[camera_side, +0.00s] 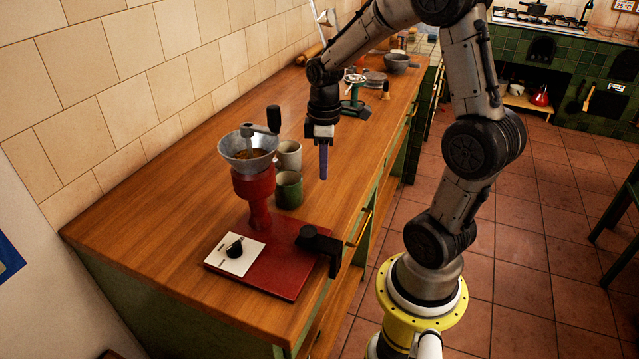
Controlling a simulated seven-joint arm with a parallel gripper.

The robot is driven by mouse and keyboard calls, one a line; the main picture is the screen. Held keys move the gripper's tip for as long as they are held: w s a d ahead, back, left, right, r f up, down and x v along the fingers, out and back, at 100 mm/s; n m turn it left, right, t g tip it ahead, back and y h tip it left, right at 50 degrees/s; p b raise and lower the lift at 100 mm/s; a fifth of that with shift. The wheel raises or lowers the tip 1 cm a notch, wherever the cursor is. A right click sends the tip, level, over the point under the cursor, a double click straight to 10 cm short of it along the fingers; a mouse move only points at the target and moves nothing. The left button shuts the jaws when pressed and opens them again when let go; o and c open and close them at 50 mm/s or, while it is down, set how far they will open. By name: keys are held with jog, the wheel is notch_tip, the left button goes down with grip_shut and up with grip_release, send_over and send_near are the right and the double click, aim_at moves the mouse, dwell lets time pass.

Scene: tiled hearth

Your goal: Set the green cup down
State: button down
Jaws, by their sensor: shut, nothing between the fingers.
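The green cup (289,191) stands upright on the wooden counter, just right of the red coffee grinder. A pale grey-white cup (289,153) stands close behind it. My gripper (323,176) points down to the right of both cups, apart from them. Its blue fingers are together with nothing between them. The grinder hides part of the pale cup's left side.
The red grinder (257,190) with its metal hopper (240,165) and crank stands on a red base (285,268) near the front. A tiled wall (120,110) borders the counter (145,225) at left. Scales, a bowl (397,62) and other items stand farther back.

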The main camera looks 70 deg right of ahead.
aim_at(289, 190)
notch_tip(289, 190, up, 5)
jog(key=n, duration=3.5)
jog(key=f, duration=0.6)
jog(key=s+a+f, duration=0.1)
jog(key=f, duration=0.2)
jog(key=shift+f, duration=0.2)
jog(key=shift+w+a+f, duration=0.1)
jog(key=shift+w+a, duration=0.05)
jog(key=shift+w, duration=0.45)
jog(key=shift+w+a+f, duration=0.1)
jog(key=shift+w+a, duration=0.05)
jog(key=shift+w, duration=0.4)
jog(key=shift+w+a+r, duration=0.1)
jog(key=shift+w+a, duration=0.15)
jog(key=shift+w, duration=0.6)
